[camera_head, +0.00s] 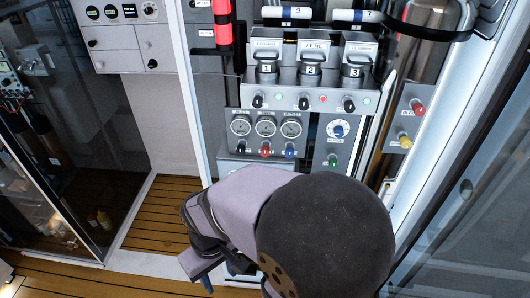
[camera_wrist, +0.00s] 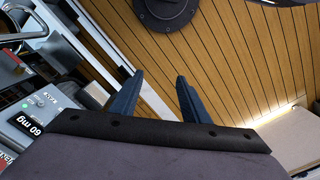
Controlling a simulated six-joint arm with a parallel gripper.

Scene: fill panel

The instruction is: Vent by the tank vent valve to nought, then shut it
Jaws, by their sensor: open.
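The fill panel (camera_head: 225,118) stands upright at the middle of the head view. Black, red and blue (camera_head: 289,153) knobs sit in a row under several round gauges (camera_head: 266,127). A green knob (camera_head: 333,160) sits right of them, below a blue dial (camera_head: 338,130). A red knob (camera_head: 417,107) and a yellow knob (camera_head: 404,139) are on the right-hand strip. I cannot read which is the tank vent valve. My gripper (camera_head: 219,277) is low in front of the panel, apart from the knobs. Its blue fingers are open and empty in the wrist view (camera_wrist: 158,78).
Three lidded units (camera_head: 311,59) with black handles project above the gauges. A glass door (camera_head: 475,180) flanks the panel at right, and a glass cabinet (camera_head: 50,130) stands at left. The slatted wooden floor (camera_head: 150,225) is open. My arm hides the panel's lower part.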

